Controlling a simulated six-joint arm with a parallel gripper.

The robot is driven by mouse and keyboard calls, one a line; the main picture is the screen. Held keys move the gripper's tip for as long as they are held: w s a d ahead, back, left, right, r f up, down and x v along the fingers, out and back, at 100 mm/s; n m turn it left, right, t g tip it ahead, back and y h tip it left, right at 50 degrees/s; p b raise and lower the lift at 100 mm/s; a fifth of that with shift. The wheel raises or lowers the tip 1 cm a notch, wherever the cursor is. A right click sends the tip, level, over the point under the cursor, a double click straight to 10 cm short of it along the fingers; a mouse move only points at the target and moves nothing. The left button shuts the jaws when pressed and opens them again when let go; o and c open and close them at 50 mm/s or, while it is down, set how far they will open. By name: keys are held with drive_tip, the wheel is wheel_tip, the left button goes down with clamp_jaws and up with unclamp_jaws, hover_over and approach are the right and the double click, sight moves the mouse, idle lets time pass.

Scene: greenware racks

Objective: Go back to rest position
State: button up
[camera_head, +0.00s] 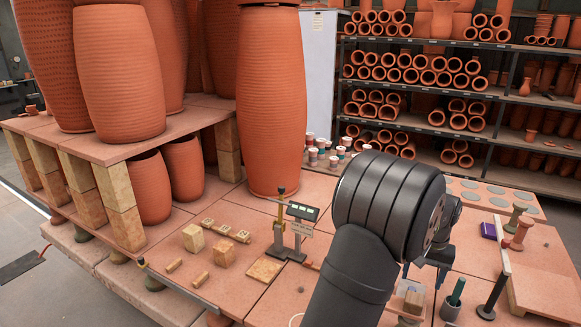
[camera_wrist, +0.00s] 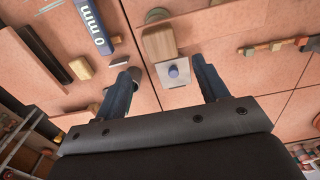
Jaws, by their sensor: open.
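My gripper (camera_wrist: 165,80) is open, with its two blue-grey fingers spread apart in the wrist view. Nothing is held between them. Beyond the fingertips lies a wooden block (camera_wrist: 159,43) with a grey metal plate (camera_wrist: 173,73) and a small blue-grey knob at its end. I cannot tell how far the fingertips are above it. In the head view my gripper is low over the right part of the terracotta-tiled table, partly hidden behind my black arm.
Tall clay jars (camera_head: 272,100) stand at the back left. A small stand with a display (camera_head: 303,212) and tan blocks (camera_head: 222,253) are left of my arm. Racks of clay pipes (camera_head: 420,75) line the back.

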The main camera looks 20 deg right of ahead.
sight(415, 298)
wheel_tip(415, 298, down, 9)
drive_tip(key=shift+r, duration=1.85)
drive_tip(key=shift+f, duration=0.1)
